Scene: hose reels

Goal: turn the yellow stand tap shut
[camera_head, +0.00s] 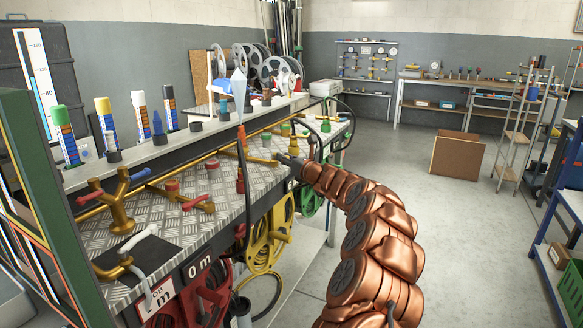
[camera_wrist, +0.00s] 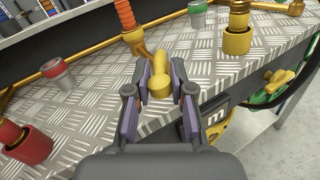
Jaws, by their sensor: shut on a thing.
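The yellow stand tap (camera_wrist: 159,68) stands on the tread-plate bench top. Its yellow arm runs from an orange ribbed part (camera_wrist: 125,15) toward me and ends in a rounded end between my fingers. In the head view the yellow arm (camera_head: 262,160) lies just left of my fingertips. My gripper (camera_wrist: 160,88) is shut on this yellow end, with a finger on each side. In the head view my gripper (camera_head: 287,160) is small at the bench's front edge, partly behind my copper-coloured arm. The fingers hide the sides of the yellow end.
A brass post (camera_wrist: 237,38) stands close to the right of my gripper. Hose reels (camera_head: 265,240) hang below the bench edge. Open floor (camera_head: 400,165) lies to the right.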

